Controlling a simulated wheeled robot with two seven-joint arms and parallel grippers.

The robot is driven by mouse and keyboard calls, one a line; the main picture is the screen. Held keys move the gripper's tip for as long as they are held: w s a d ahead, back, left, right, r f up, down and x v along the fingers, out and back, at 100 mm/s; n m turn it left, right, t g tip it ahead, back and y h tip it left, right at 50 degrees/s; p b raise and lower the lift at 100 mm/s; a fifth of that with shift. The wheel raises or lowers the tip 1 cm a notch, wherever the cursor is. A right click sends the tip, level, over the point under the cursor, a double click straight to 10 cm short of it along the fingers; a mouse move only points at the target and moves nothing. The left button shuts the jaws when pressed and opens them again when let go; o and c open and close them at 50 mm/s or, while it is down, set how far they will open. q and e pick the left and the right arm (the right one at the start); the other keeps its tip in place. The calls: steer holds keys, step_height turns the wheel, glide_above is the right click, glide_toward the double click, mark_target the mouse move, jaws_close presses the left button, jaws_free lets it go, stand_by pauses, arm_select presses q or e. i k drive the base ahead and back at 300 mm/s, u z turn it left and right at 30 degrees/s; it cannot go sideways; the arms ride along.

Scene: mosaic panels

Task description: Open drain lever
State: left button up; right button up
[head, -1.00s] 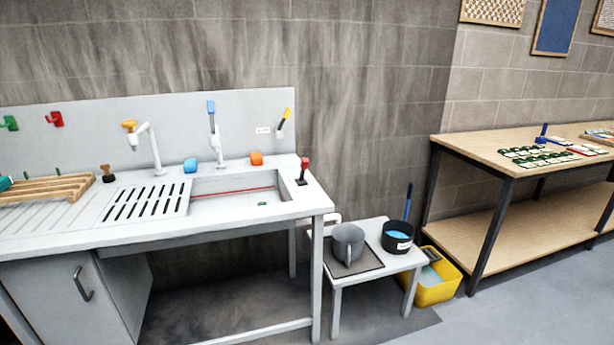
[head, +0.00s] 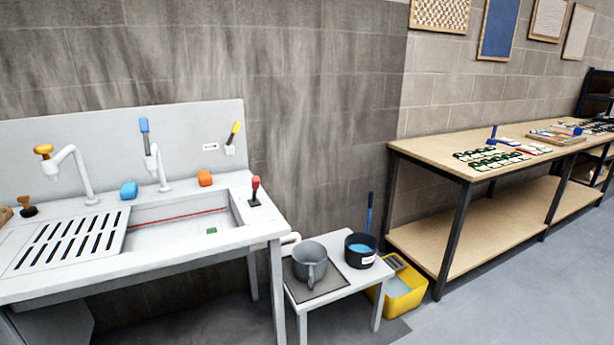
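A small lever with a red handle (head: 255,187) stands upright on a dark base at the right rim of the sink (head: 180,222). A yellow-handled lever (head: 235,131) is on the backsplash, beside a small label (head: 210,147) too small to read. I cannot tell from the picture which one is marked as the drain lever. The basin has a red line along its inner wall and a small green piece (head: 211,231) on its floor. Neither of my grippers shows in the head view.
A low white table (head: 345,290) with a grey pitcher (head: 310,262) and a black bucket (head: 361,249) stands right of the sink. A yellow tub (head: 405,296) is on the floor beside it. A wooden workbench (head: 440,147) stands farther right. The floor in front of it is clear.

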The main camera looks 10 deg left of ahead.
mark_target(256, 182)
steer(key=z, duration=0.45)
steer(key=i, duration=0.85)
steer(key=z, duration=0.1)
